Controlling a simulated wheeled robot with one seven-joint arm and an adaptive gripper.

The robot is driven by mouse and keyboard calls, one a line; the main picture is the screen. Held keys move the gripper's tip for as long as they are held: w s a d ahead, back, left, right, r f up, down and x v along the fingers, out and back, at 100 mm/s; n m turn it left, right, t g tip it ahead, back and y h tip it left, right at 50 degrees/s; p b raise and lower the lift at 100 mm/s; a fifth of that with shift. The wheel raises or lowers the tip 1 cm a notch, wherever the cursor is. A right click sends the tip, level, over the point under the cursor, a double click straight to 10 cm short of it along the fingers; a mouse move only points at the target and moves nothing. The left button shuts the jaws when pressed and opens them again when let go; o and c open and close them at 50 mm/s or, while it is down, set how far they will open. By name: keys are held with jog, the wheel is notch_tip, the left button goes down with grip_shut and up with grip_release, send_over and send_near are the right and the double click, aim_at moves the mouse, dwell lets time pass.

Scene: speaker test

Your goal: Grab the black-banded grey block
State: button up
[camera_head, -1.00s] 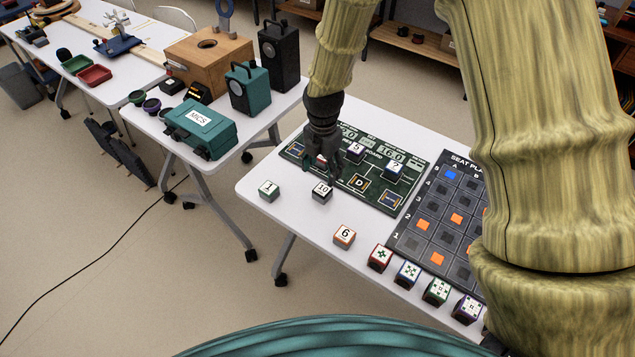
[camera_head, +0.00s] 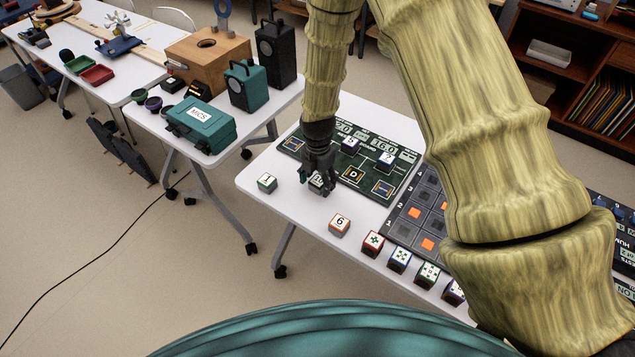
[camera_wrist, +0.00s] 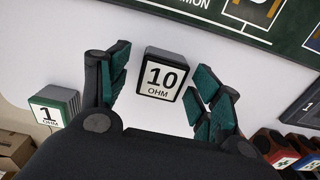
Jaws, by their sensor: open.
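The black-banded grey block (camera_wrist: 166,74) shows in the wrist view with a white face reading "10 OHM" and dark sides. It sits on the white table between the two spread fingers of my gripper (camera_wrist: 160,68). In the head view, my gripper (camera_head: 318,183) points down over the same block (camera_head: 316,180), which is partly hidden behind the fingers. My gripper is open and holds nothing.
A green-edged "1 OHM" block (camera_wrist: 53,108) stands left of my gripper. A dark green board (camera_head: 330,158) lies just behind. An orange-edged block marked 6 (camera_head: 339,226) and a row of marked blocks (camera_head: 399,260) stand to the right and front. A grey seat board (camera_head: 403,228) lies further right.

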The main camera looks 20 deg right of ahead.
jog(key=shift+f, duration=0.35)
jog(key=shift+s, duration=0.15)
jog(key=c, duration=1.1)
